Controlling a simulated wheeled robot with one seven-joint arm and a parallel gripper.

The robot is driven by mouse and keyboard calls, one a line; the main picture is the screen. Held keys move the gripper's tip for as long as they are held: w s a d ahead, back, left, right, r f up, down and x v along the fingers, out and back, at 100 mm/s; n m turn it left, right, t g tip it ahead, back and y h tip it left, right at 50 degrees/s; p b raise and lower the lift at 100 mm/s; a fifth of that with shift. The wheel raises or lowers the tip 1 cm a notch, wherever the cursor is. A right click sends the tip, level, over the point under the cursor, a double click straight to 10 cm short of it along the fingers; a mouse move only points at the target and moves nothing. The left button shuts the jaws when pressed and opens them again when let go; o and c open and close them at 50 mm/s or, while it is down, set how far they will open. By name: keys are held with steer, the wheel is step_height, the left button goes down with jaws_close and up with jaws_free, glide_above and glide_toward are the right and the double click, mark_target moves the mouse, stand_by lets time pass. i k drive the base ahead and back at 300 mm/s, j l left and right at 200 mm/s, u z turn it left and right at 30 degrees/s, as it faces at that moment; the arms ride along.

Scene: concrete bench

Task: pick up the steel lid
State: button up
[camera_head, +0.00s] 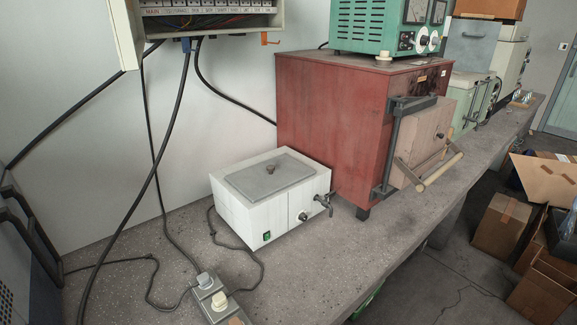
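The steel lid (256,180) is a flat grey rectangular plate with a small dark knob (270,169) near its middle. It lies on top of a white box-shaped bath (240,215), which stands on the concrete bench at the centre left. The bath has a tap (322,201) on its right side and a green switch low on its front. My gripper is not in view.
A red furnace (330,125) stands close behind and right of the bath, with a green instrument (375,25) on top. A power strip (212,300) and black cables lie in front. Cables hang from an open wall panel (210,22).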

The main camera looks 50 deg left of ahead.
mark_target(261, 180)
steer(key=i+u, duration=0.4)
steer(key=i+l+u, duration=0.1)
steer(key=i+u, duration=0.35)
steer(key=i+l+u, duration=0.25)
steer(key=u, duration=0.15)
steer(key=i+l+u, duration=0.1)
steer(key=i+u, duration=0.3)
steer(key=i+l+u, duration=0.2)
steer(key=u, duration=0.25)
steer(key=i+l+u, duration=0.2)
steer(key=u, duration=0.2)
steer(key=i+l+u, duration=0.2)
steer(key=l+u, duration=0.25)
